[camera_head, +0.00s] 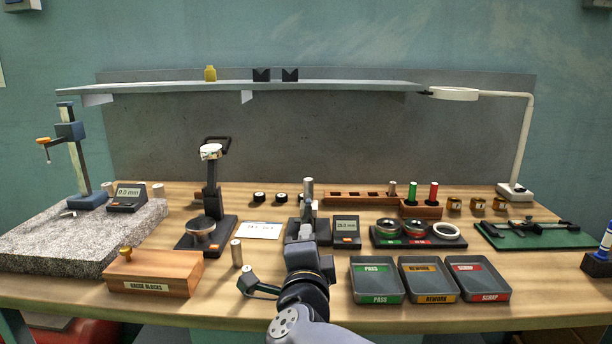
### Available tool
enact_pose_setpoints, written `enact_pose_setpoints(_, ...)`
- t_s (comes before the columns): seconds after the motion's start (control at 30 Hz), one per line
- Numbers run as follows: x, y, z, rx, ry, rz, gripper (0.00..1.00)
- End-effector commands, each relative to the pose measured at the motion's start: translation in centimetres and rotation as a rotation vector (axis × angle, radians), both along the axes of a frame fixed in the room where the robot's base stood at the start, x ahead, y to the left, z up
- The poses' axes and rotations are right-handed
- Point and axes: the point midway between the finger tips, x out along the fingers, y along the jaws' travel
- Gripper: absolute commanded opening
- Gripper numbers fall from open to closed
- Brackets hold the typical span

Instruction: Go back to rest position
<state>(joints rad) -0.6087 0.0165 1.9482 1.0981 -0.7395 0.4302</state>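My arm reaches up from the bottom centre of the head view, over the front edge of the bench (215,310).
The pass tray (377,297), rework tray (428,297) and scrap tray (479,296) lie to the right. A shelf (340,87) spans the back; a lamp (524,140) stands right.

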Motion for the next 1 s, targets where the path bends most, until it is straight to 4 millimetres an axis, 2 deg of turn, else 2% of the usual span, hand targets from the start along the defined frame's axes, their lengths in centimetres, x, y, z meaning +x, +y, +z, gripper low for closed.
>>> enact_pose_setpoints(0.1,2.6,-0.2,-0.2,0.0,0.0,-0.004,0.27)
enact_pose_setpoints(0.2,4.1,-0.2,0.2,-0.021,0.002,-0.002,0.27)
enact_pose_setpoints(1.0,3.8,0.0,0.7,-0.78,0.03,0.003,0.27)
